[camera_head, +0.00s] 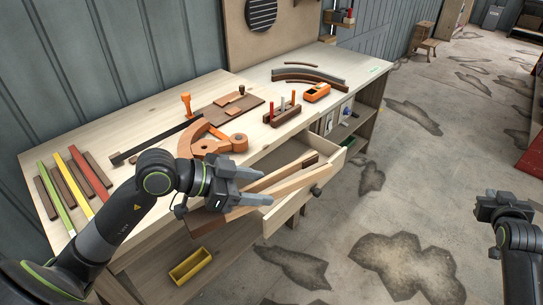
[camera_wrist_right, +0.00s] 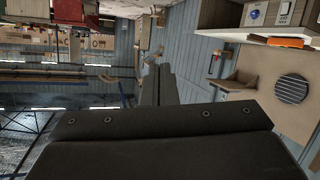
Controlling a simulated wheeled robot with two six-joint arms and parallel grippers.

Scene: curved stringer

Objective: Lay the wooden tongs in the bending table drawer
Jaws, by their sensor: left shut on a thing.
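The wooden tongs (camera_head: 298,180), two long wooden arms, slant across the open drawer in the head view. My left gripper (camera_head: 266,186) is shut on them; its fingers hide part of the arms, and my wrist hides more of the near end. The bending table drawer (camera_head: 327,165) is pulled out on the front right of the bench. The tongs' far ends are over the drawer, near its front; whether they touch it I cannot tell. My right gripper (camera_head: 504,207) is empty at the far right, away from the bench; its fingers (camera_wrist_right: 158,85) look together in the right wrist view.
The bench top (camera_head: 140,112) bears an orange-brown bending form (camera_head: 207,138), a rack with red and white tools (camera_head: 283,113), an orange device (camera_head: 317,92) and coloured strips (camera_head: 80,175). A yellow bin (camera_head: 190,266) sits below. The floor at right is open.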

